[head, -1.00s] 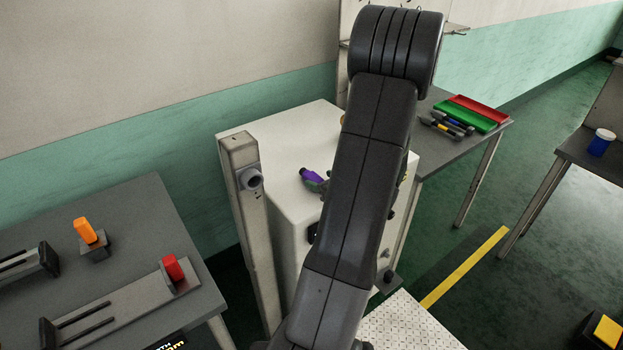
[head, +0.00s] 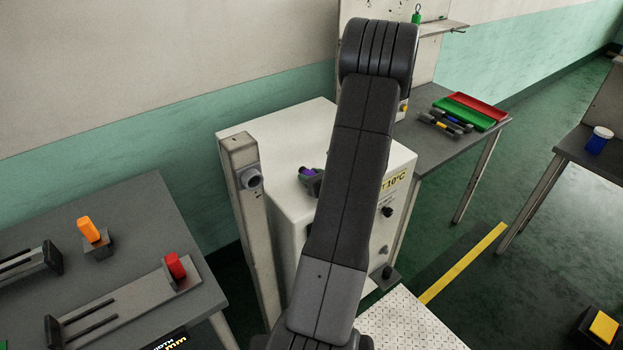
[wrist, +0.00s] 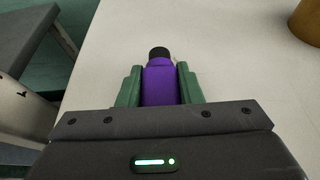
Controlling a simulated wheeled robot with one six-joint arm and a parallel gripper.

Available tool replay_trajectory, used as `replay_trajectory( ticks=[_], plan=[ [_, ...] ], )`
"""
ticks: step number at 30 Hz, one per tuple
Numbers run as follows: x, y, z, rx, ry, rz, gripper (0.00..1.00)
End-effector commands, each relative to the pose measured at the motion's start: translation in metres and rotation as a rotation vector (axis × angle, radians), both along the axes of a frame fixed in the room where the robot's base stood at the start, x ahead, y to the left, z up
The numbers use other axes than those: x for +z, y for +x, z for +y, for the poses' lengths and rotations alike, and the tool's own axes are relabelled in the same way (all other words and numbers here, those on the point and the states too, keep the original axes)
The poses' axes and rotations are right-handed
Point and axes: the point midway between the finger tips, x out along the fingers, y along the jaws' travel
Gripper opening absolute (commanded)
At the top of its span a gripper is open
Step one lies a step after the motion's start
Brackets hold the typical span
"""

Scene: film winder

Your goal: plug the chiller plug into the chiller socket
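The purple plug (wrist: 160,85), with a black round tip, sits between the green fingers of my gripper (wrist: 159,80) in the wrist view. Both fingers press along its sides, above the white top of the cabinet. In the head view the plug (head: 306,172) shows as a small purple piece left of my arm, which hides most of my gripper (head: 315,180). A grey round fitting (head: 251,178), which looks like the chiller socket, is on the upper part of a pale post, left of the plug and apart from it.
The white cabinet (head: 290,125) bears a 10°C label. The pale post (head: 240,152) stands at its left. A grey table (head: 130,205) with orange and red blocks is at left. A dark bench (head: 440,160) with green and red trays is behind right. A brown round object (wrist: 306,22) stands on the cabinet.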

Motion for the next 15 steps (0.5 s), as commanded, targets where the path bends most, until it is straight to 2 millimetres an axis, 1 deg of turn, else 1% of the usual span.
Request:
replay_trajectory(
  ticks=[1,2,11,15],
  plan=[
    [0.0001,0.0,0.0,0.0,0.0,0.0,0.13],
    [0.0001,0.0,-0.0001,0.0,0.0,0.0,0.08],
    [0.0017,0.0,-0.0001,0.0,0.0,-0.001,0.08],
    [0.0085,0.0003,-0.0001,0.001,0.0,-0.003,0.08]
  ],
)
